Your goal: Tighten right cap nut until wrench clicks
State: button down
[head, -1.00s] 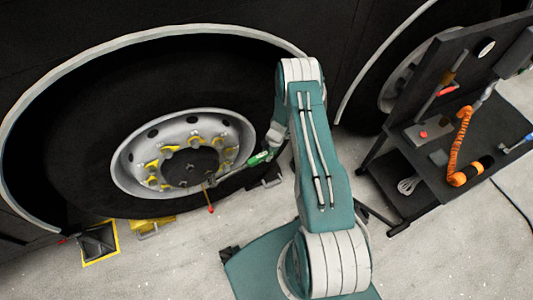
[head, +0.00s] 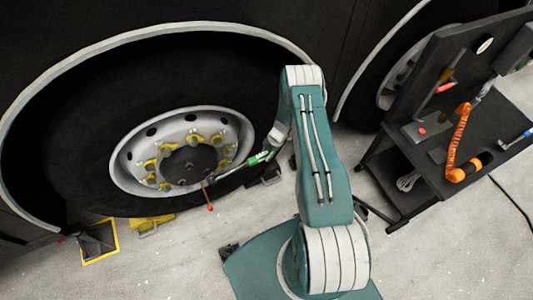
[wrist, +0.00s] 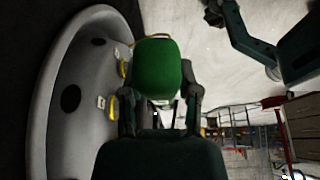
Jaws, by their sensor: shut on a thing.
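The wheel (head: 126,167) has a pale grey rim and a dark hub (head: 190,165) ringed by several nuts with yellow tags (head: 150,163). I cannot tell which of them is the right cap nut. A wrench (head: 233,171) with a green grip and dark shaft slants down-left across the lower right of the rim. Its far end is near the rim's lower edge; whether it sits on a nut is unclear. My gripper (head: 271,149) is shut on the green grip. In the wrist view, the rounded green grip end (wrist: 158,66) is between my fingers, and the shaft is hidden.
A black tool cart (head: 440,180) with an orange coiled tool (head: 460,145) stands at the right. A red-tipped rod (head: 210,207) hangs below the wrench's far end. Yellow-edged chocks (head: 100,240) lie under the tyre.

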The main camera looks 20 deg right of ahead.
jog(key=shift+f, duration=0.1)
jog(key=shift+d+f+y, duration=0.15)
jog(key=shift+f+y, duration=0.35)
jog(key=shift+f, duration=0.55)
notch_tip(320, 180, down, 2)
jog(key=shift+f+y, duration=0.15)
jog(key=shift+y, duration=0.35)
jog(key=shift+f+y, duration=0.5)
jog(key=shift+f, duration=0.65)
jog(key=shift+s+f, duration=0.1)
